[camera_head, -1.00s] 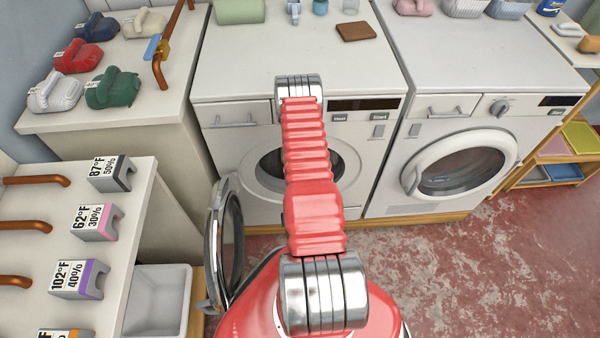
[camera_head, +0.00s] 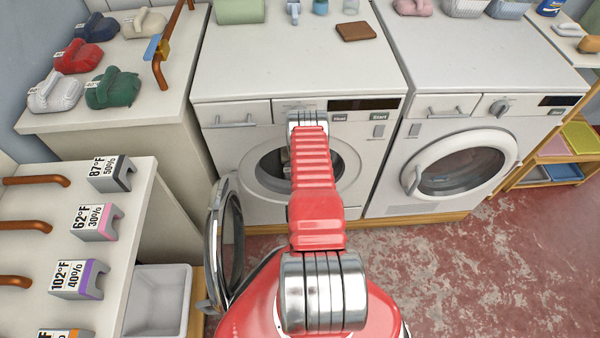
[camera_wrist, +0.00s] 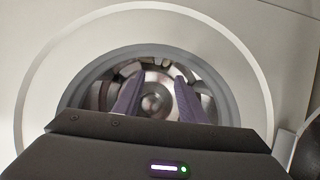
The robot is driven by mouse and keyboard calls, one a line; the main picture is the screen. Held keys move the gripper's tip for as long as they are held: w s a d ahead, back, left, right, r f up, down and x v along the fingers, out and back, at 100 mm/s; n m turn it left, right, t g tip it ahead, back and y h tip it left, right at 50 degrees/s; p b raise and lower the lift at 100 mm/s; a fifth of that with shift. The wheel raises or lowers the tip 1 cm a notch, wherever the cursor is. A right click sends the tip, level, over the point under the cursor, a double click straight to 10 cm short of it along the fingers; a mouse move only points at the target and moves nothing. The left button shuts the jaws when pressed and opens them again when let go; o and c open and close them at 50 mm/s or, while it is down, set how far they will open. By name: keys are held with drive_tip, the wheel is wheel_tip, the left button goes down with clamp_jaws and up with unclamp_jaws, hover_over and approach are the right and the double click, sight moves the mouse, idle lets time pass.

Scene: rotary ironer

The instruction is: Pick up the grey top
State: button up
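My gripper (camera_wrist: 159,77) shows in the wrist view, its two purple fingers apart and empty. It points at the round opening of the left washing machine (camera_head: 238,140), whose door (camera_head: 229,240) stands open. The metal drum (camera_wrist: 150,104) shows behind and between the fingers; no cloth can be clearly made out in it. In the head view my red arm hides the gripper and part of the opening. A light grey-white folded piece (camera_head: 55,92) lies on the left counter; I cannot tell whether it is the grey top.
Red (camera_head: 78,57), green (camera_head: 113,88) and dark blue (camera_head: 97,27) folded clothes lie on the left counter. A second washer (camera_head: 460,165), door shut, stands at the right. A white bin (camera_head: 158,300) is at the lower left. Red floor (camera_head: 480,270) is clear at the right.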

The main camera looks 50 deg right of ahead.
drive_tip(key=x, duration=0.8)
drive_tip(key=shift+w+d+f, duration=0.15)
drive_tip(key=shift+d+f, duration=0.05)
drive_tip(key=shift+f, duration=0.05)
drive_tip(key=shift+x, duration=2.65)
drive_tip(key=shift+f, duration=0.1)
drive_tip(key=shift+c, duration=0.5)
clamp_jaws()
